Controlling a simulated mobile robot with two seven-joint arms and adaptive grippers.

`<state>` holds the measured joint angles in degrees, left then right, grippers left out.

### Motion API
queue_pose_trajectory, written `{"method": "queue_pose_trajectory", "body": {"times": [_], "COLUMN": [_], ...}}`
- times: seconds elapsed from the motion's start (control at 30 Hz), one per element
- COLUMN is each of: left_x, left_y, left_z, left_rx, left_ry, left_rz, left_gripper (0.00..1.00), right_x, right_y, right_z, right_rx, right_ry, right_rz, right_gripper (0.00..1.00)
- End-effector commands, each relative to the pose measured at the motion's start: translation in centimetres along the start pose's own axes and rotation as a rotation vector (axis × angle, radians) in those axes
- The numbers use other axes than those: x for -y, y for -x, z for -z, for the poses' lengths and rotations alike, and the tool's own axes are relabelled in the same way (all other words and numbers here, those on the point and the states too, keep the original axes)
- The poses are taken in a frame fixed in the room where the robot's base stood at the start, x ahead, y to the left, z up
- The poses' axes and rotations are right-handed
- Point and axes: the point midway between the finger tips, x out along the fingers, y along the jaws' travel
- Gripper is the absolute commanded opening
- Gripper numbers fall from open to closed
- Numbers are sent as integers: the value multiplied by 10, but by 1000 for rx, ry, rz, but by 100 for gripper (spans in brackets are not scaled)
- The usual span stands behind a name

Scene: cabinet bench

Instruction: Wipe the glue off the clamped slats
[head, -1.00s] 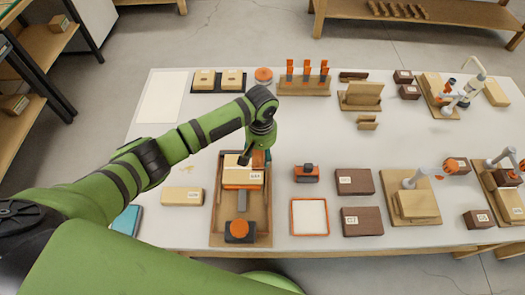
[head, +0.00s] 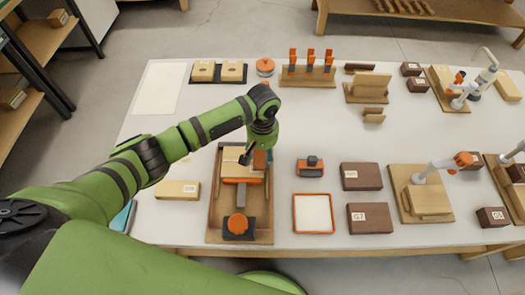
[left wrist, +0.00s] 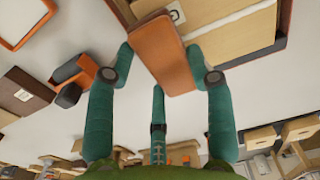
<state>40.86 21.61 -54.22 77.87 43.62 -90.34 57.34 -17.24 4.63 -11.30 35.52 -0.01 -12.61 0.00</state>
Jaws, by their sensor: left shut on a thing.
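The light wooden slats (head: 231,166) lie in a brown wooden tray (head: 213,215) at centre left in the head view. An orange and grey clamp (head: 241,197) with an orange knob (head: 238,224) runs along the tray towards its near end. My left gripper (head: 258,152) is over the tray's far right part, shut on an orange-brown block (head: 260,160). In the left wrist view the block (left wrist: 160,52) sits between the teal fingertips, with the tray edge (left wrist: 282,25) behind it. I cannot tell whether the block touches the slats.
A labelled light block (head: 177,190) stands left of the tray. An orange and black tool (head: 310,167), an orange-rimmed white tray (head: 313,214) and dark brown blocks (head: 361,177) stand to the right.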

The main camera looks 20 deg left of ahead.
Motion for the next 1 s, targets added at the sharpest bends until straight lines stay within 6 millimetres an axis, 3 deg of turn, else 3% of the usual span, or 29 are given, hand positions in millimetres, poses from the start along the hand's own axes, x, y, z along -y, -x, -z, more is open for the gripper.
{"method": "queue_pose_trajectory", "body": {"times": [1.0], "left_x": [-1], "left_y": [-1], "left_z": [0], "left_rx": [0], "left_ry": [0], "left_rz": [0], "left_gripper": [27], "right_x": [1], "right_y": [9], "right_z": [2], "right_rx": [-2], "right_ry": [4], "right_rz": [2], "right_gripper": [40]}}
